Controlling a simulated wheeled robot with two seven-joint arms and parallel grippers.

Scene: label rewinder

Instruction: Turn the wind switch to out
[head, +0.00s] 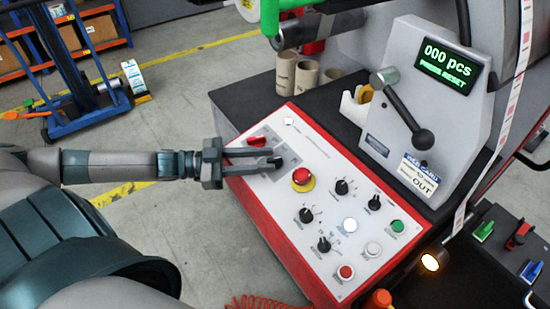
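The control panel (333,160), white with a red rim, slopes across the middle of the head view. My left gripper (275,160) reaches in from the left over the panel's upper left part. Its two fingers are apart, and their tips are around or just above a small black switch (276,163) on a grey plate. I cannot tell whether they touch it. The switch's label and pointer are too small or covered to read. A red switch (257,140) sits just above the fingers. A card (419,176) on the machine reads "OUT" at its bottom. My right gripper is not in view.
A red stop button (302,177) on a yellow ring sits right of my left gripper. Several black knobs and coloured buttons fill the panel's lower right. A blue cart (88,110) stands at left.

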